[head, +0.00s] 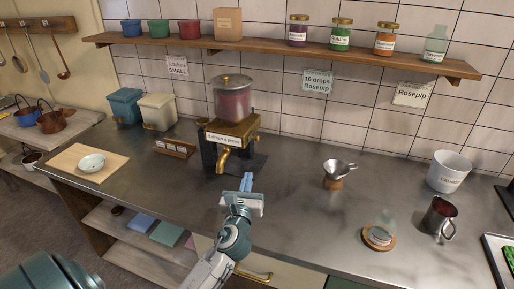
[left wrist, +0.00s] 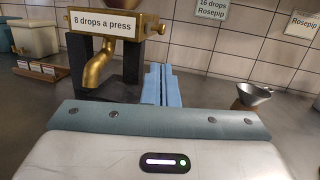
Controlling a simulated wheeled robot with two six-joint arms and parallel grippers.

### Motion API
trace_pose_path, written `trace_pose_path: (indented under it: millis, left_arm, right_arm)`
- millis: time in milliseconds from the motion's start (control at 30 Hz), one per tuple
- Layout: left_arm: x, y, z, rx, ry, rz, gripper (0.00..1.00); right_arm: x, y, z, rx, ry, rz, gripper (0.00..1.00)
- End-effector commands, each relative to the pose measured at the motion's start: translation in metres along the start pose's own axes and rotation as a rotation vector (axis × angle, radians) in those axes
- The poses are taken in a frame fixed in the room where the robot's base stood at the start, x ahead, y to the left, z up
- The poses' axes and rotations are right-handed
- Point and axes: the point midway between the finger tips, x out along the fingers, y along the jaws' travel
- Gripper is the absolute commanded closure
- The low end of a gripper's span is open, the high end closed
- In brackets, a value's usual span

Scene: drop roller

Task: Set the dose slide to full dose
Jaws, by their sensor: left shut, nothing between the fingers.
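The drop dispenser (head: 231,105) stands on the metal counter against the tiled wall, with a glass jar of red contents on a brass body and dark stand. Its front plate (left wrist: 104,23) reads "8 drops a press". A brass spout (left wrist: 98,67) hangs below the plate. A small brass knob (left wrist: 160,29) shows at the body's right end; I cannot tell if it is the dose slide. My left gripper (head: 246,182) is shut and empty, in front of the dispenser and right of the spout; its blue fingers (left wrist: 161,85) also show in the left wrist view. My right gripper is not in view.
A metal funnel on a wooden stand (head: 335,174) is to the right. A white tub (head: 449,171), a metal mug (head: 439,217) and a round wooden coaster with a glass item (head: 379,237) stand farther right. A white bowl (head: 92,162) sits left. Counter between is clear.

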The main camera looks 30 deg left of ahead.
Motion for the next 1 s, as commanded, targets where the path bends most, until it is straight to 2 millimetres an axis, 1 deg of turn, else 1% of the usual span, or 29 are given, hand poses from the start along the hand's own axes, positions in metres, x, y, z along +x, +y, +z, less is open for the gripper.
trace_pose_path:
  millis: [100,433,567,667,1000]
  left_arm:
    - [0.002,-0.002,0.004,0.042,-0.016,-0.008,1.00]
    - [0.004,-0.002,0.004,0.044,-0.016,-0.008,1.00]
    - [0.013,-0.002,0.005,0.044,-0.017,-0.007,1.00]
    - [0.030,-0.002,0.007,0.045,-0.017,-0.007,1.00]
    - [0.102,-0.003,0.009,0.042,-0.017,-0.007,1.00]
  right_arm:
    - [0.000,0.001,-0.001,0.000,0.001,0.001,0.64]
    - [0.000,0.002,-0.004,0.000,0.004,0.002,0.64]
    - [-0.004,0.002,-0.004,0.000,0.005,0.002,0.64]
    - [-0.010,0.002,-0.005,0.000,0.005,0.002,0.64]
    - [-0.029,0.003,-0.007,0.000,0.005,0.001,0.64]
